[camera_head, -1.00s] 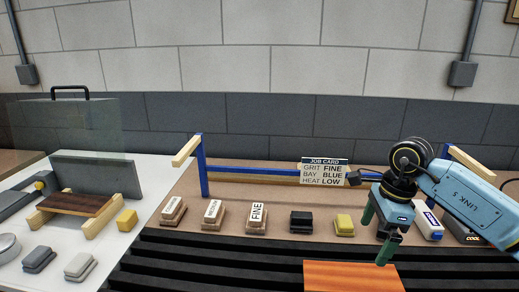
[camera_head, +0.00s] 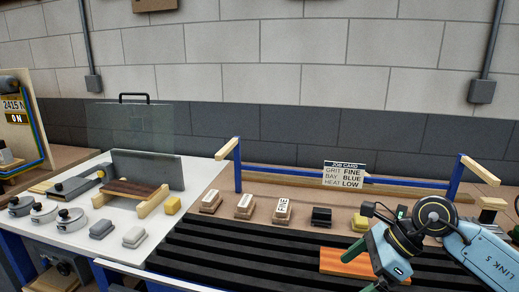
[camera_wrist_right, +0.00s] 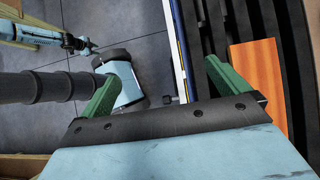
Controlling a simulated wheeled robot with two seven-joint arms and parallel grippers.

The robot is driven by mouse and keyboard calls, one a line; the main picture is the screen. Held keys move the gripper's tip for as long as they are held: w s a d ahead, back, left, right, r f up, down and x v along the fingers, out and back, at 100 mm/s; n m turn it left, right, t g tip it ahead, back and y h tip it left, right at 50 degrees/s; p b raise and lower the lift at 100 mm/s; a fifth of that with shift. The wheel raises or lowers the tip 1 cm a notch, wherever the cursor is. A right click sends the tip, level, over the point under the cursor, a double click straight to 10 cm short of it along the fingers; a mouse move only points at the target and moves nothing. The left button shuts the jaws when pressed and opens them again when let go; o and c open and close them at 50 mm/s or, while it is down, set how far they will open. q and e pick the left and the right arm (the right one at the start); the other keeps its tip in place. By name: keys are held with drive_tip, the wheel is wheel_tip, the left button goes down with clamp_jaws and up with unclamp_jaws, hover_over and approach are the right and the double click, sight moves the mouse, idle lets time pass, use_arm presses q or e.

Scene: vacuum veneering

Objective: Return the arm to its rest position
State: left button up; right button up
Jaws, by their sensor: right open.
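My right gripper (camera_head: 362,270) is low at the right in the head view, in front of the orange-brown wood piece (camera_head: 345,262), which it partly overlaps. In the right wrist view its two green fingers (camera_wrist_right: 164,86) are wide apart with nothing between them. The wood piece (camera_wrist_right: 258,85) lies on the black slatted bed, to the right of the fingers. My left gripper does not show in the head view.
The black slatted bed (camera_head: 235,251) fills the front. Several sanding blocks stand behind it, including one marked FINE (camera_head: 282,209). The job card (camera_head: 344,174) and blue posts (camera_head: 237,168) are behind. A white table (camera_head: 160,223) with small tools is at left.

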drive_tip(key=s+a+r+m+t+y, duration=0.3)
drive_tip(key=a+r+m+t+y, duration=0.5)
drive_tip(key=a+r+m+y, duration=0.35)
drive_tip(key=d+f+m+t+h, duration=0.4)
drive_tip(key=d+f+m+h, duration=0.4)
drive_tip(key=m, duration=0.7)
drive_tip(key=d+f+m+t+h, duration=0.45)
drive_tip(key=m+h, duration=0.65)
drive_tip(key=m, duration=0.3)
drive_tip(key=s+d+f+m+g, duration=0.1)
drive_tip(key=s+f+m+g, duration=0.3)
drive_tip(key=s+f+g, duration=0.45)
drive_tip(key=s+d+f+m+g, duration=0.1)
drive_tip(key=s+f+m+g, duration=0.45)
drive_tip(key=s+f, duration=0.6)
drive_tip(key=s+f+n+g, duration=0.1)
drive_tip(key=s+f, duration=0.1)
drive_tip(key=f, duration=0.8)
drive_tip(key=s+f+g, duration=0.1)
drive_tip(key=s+f, duration=0.1)
drive_tip(key=f, duration=0.9)
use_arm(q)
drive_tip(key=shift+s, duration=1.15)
use_arm(e)
drive_tip(key=s+d+f, duration=0.2)
drive_tip(key=s+f, duration=1.3)
drive_tip(key=s, duration=0.1)
drive_tip(key=shift+s+d+g, duration=0.3)
drive_tip(key=shift+d+g, duration=0.05)
drive_tip(key=shift+d, duration=0.05)
